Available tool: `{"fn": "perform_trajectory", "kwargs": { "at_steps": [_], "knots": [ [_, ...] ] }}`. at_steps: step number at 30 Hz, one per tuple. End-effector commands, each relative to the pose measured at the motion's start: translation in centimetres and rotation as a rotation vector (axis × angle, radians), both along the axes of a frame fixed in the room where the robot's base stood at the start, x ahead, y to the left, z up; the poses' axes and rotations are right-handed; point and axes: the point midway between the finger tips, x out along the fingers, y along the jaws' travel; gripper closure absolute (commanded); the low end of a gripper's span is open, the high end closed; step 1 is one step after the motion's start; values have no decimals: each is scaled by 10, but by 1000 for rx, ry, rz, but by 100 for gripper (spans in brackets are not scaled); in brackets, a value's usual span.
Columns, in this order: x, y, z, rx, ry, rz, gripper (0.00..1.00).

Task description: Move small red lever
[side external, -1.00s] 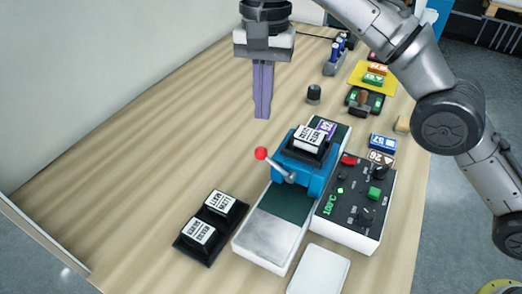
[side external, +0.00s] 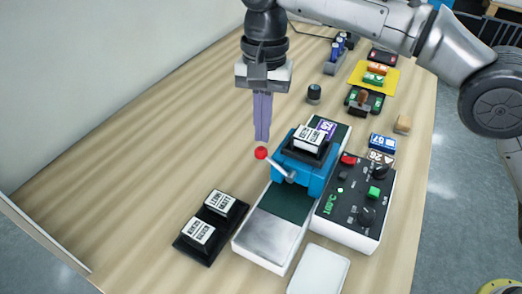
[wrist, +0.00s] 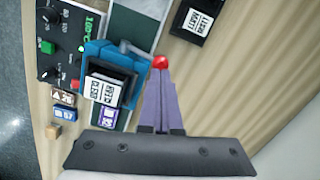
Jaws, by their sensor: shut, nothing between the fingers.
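The small lever has a red ball knob (side external: 261,153) on a grey rod (side external: 280,168). The rod comes out of the blue housing (side external: 318,178) of the laminating machine and points up and left in the side view. In the wrist view the red knob (wrist: 160,62) shows just past the fingertips. My gripper (side external: 262,138) has purple fingers, shut and empty, pointing down just above and behind the knob. I cannot tell whether the fingertips touch the knob.
A control box (side external: 352,205) with knobs and buttons stands right of the machine. A black two-button pad (side external: 210,228) lies front left, a white block (side external: 318,272) in front. A dark cylinder (side external: 314,94) and a yellow mat (side external: 388,85) are behind. The table's left side is clear.

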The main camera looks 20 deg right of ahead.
Motion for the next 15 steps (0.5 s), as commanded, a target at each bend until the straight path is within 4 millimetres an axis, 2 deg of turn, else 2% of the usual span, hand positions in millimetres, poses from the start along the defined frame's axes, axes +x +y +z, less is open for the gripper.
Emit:
{"fn": "perform_trajectory", "kwargs": {
  "at_steps": [6, 15],
  "knots": [
    [-1, 1, -16, 0, 0, 1, 100],
    [-2, 1, -21, 0, 1, 1, 100]
  ]
}}
